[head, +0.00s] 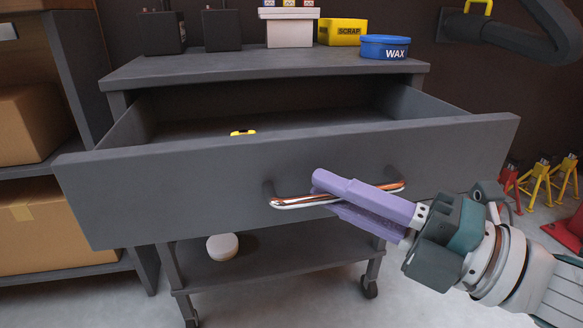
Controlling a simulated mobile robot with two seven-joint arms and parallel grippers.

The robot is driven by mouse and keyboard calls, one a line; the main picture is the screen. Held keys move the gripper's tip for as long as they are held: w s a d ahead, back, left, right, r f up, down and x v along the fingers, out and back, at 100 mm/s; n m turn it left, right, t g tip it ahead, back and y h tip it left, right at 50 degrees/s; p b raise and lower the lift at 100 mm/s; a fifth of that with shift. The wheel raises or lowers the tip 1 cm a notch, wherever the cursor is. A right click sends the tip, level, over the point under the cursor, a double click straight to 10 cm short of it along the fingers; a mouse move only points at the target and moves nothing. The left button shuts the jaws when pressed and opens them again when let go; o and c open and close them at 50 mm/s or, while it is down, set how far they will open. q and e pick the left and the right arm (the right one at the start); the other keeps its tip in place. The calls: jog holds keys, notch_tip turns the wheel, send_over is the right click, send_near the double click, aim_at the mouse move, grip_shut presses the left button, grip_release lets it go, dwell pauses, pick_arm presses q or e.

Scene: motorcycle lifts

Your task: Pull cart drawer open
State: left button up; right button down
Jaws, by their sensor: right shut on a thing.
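The grey cart drawer (180,191) stands well out from the cart (265,66), and its inside shows. A small yellow and black object (243,132) lies in it. A shiny metal bar handle (300,201) runs across the drawer front. My right gripper (330,190), with purple fingers, comes in from the right and is shut on the handle near its middle. The fingers hide part of the bar. My left gripper is not in view.
A blue wax tin (385,47), a yellow scrap box (342,32) and black boxes stand on the cart top. A white round object (222,246) sits on the lower shelf. Cardboard boxes (40,226) fill shelving at left. Red and yellow stands (540,181) are on the floor at right.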

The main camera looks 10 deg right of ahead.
jog(key=shift+w, duration=0.15)
jog(key=c, duration=0.9)
grip_release()
jog(key=p+v, duration=0.1)
jog(key=v, duration=0.9)
jog(key=shift+r, duration=0.1)
jog(key=shift+r+p, duration=0.1)
jog(key=shift+p, duration=0.2)
